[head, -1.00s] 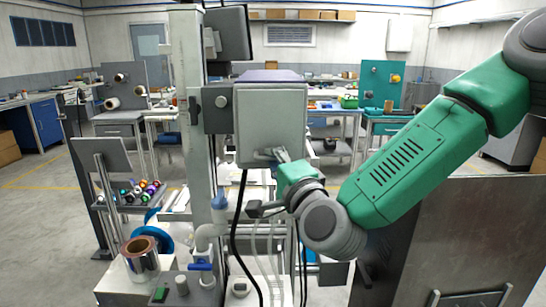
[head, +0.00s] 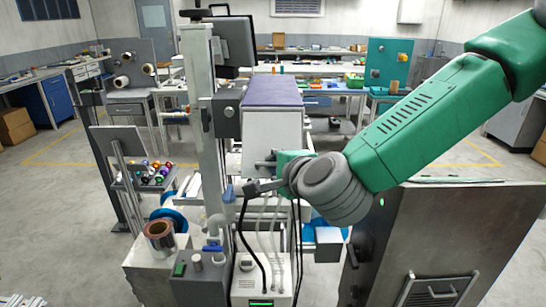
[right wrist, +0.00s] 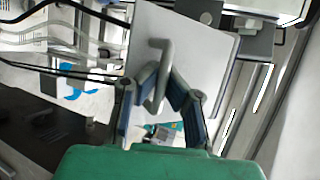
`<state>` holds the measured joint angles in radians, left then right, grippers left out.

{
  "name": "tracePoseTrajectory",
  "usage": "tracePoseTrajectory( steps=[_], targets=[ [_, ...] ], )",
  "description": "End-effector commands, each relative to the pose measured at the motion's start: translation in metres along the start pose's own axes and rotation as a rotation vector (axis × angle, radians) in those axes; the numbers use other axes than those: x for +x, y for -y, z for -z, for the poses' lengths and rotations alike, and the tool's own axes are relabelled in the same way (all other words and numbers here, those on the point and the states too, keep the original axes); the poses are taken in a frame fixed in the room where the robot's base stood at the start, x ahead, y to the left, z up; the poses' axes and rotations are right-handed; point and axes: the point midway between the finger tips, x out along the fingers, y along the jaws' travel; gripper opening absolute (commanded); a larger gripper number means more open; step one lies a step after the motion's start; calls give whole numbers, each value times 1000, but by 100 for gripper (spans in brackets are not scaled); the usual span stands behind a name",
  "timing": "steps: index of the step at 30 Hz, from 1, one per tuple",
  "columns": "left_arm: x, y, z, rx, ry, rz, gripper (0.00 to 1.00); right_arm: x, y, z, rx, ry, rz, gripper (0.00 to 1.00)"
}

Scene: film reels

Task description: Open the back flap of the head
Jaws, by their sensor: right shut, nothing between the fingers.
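The head (head: 271,92) is a grey box with a dark purple top on the machine's column. Its back flap (head: 268,127) is a pale panel facing me and looks closed or nearly so. In the right wrist view the flap (right wrist: 198,48) fills the upper middle, with a grey bar handle (right wrist: 161,72) on it. My right gripper (right wrist: 162,80) is shut, with its fingertips at the handle. I cannot tell whether the tips sit behind the bar. In the head view my right gripper (head: 268,165) is at the flap's lower part, partly hidden by its wrist. My left gripper is out of view.
A column (head: 205,120) and a dark monitor (head: 235,42) stand left of the head. Hoses and black cables hang below it. A metal cabinet (head: 450,240) stands at the right under my arm. A reel (head: 160,235) sits at the lower left.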

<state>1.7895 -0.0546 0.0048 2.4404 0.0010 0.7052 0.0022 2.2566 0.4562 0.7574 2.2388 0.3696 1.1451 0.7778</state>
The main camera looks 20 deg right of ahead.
Motion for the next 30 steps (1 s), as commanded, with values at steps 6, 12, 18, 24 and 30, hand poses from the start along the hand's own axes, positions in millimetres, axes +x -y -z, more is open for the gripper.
tracePoseTrajectory(
  steps=[6, 12, 18, 24, 30],
  targets=[
    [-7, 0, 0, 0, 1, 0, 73, -13, 6, -6, -4, 3, -12, 0],
    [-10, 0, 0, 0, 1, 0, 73, -18, 12, -8, -5, 5, -10, 0],
    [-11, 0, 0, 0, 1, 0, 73, -20, 14, -9, -5, 5, -10, 0],
    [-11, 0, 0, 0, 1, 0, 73, -21, 14, -9, -5, 6, -10, 0],
    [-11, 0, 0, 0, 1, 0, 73, -21, 14, -9, -5, 6, -10, 20]
  ],
)
